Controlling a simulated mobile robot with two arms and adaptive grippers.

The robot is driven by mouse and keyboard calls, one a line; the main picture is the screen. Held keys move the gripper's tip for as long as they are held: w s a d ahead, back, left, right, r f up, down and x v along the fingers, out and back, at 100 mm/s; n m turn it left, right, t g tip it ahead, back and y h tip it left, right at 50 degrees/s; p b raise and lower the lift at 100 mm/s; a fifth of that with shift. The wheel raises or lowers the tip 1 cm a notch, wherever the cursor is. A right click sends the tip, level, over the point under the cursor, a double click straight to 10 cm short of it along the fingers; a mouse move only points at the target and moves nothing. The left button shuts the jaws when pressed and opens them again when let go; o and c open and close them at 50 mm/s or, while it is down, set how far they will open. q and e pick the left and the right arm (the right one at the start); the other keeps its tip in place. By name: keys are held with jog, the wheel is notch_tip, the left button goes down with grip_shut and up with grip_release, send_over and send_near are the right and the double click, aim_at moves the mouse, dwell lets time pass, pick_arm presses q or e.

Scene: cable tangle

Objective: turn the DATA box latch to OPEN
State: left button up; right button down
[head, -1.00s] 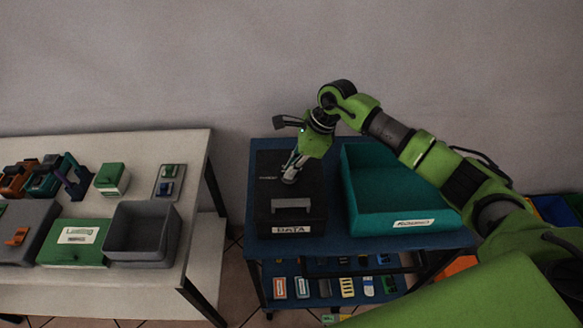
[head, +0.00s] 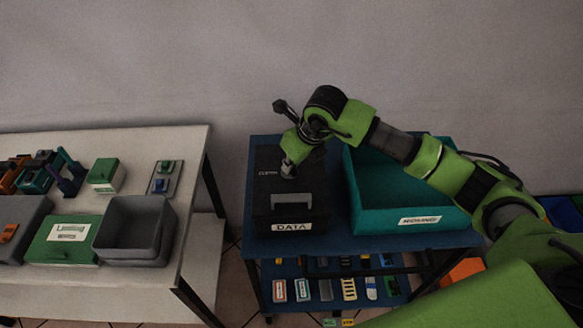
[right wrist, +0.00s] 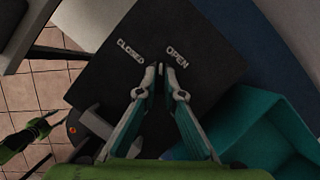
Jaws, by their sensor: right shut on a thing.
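The black DATA box (head: 262,208) stands on the blue cart, with a grey handle (head: 291,203) and a white DATA label on its front. In the right wrist view, its dark lid (right wrist: 105,75) carries the words CLOSED (right wrist: 131,50) and OPEN (right wrist: 177,57). My right gripper (head: 288,172) is over the lid, fingers pointing down. In the right wrist view, its fingertips (right wrist: 160,71) are close together just below the gap between the words, nearer OPEN. It is shut on the latch, which the fingertips hide, so its exact angle cannot be told. My left gripper is not in view.
A teal bin (head: 400,205) stands right beside the box on the blue cart (head: 250,240). Small coloured items lie on the cart's lower shelf. A white table (head: 150,140) at left holds a grey bin (head: 135,230), a green box (head: 65,240) and other parts.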

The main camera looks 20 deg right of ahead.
jog(key=m+h+b, duration=0.1)
jog(key=m, duration=0.1)
jog(key=m+b, duration=0.2)
jog(key=shift+a+f+h, duration=0.15)
jog(key=shift+a+h, duration=0.05)
jog(key=shift+h, duration=0.2)
jog(key=shift+m+h+b, duration=0.6)
jog(key=shift+m+b, duration=0.5)
jog(key=shift+m, duration=0.6)
jog(key=c, duration=2.2)
grip_release()
jog(key=shift+o, duration=0.2)
jog(key=shift+r, duration=0.2)
jog(key=v, duration=1.2)
